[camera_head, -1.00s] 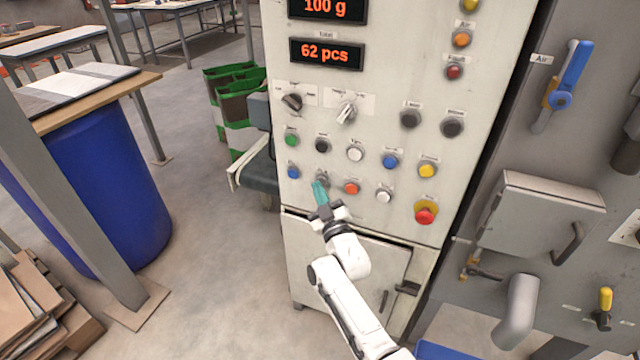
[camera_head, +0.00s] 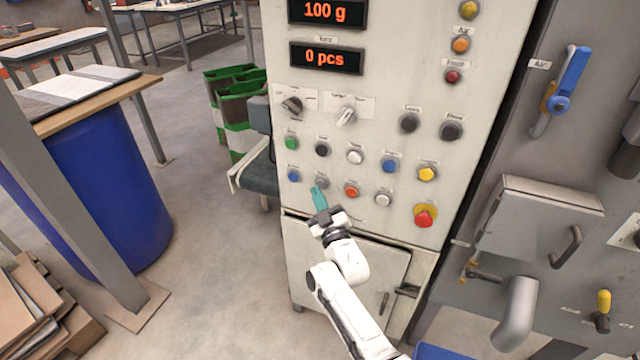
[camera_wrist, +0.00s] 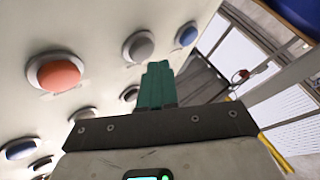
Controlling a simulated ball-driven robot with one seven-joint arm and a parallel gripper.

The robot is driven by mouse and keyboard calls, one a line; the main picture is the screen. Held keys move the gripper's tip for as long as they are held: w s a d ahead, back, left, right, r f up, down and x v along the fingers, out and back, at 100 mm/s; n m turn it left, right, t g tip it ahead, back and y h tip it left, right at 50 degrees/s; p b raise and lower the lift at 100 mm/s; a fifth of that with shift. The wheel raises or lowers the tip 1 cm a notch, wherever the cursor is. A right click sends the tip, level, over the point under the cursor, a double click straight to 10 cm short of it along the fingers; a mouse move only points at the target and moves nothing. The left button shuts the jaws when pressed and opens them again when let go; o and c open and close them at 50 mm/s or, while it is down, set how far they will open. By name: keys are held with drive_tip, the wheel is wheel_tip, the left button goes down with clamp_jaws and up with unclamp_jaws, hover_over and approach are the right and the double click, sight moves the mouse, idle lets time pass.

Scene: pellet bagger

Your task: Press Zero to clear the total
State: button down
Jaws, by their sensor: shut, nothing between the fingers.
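The panel's total display (camera_head: 326,58) reads 0 pcs. A grey button (camera_head: 322,183) sits in the lowest button row between a blue and an orange button; its label is too small to read. It also shows in the wrist view (camera_wrist: 138,46). My gripper (camera_head: 317,189), with teal fingers, is shut and empty just below and in front of this grey button. In the wrist view the fingertips (camera_wrist: 158,66) sit beside the button's image and look apart from it; the exact gap is hard to tell.
Close neighbours are the blue button (camera_head: 293,175) and the orange button (camera_head: 351,190). A red emergency-stop style button (camera_head: 424,216) on yellow is farther right. The upper display (camera_head: 325,11) reads 100 g. A blue-handled valve (camera_head: 568,80) is at right.

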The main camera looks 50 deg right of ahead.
drive_tip(key=shift+a, duration=0.15)
drive_tip(key=a+p, duration=0.1)
drive_tip(key=a, duration=0.1)
drive_tip(key=s+a+p, duration=0.1)
drive_tip(key=p, duration=0.1)
drive_tip(key=s+a+p, duration=0.1)
drive_tip(key=a+p, duration=0.1)
drive_tip(key=shift+a, duration=0.3)
idle(1.0)
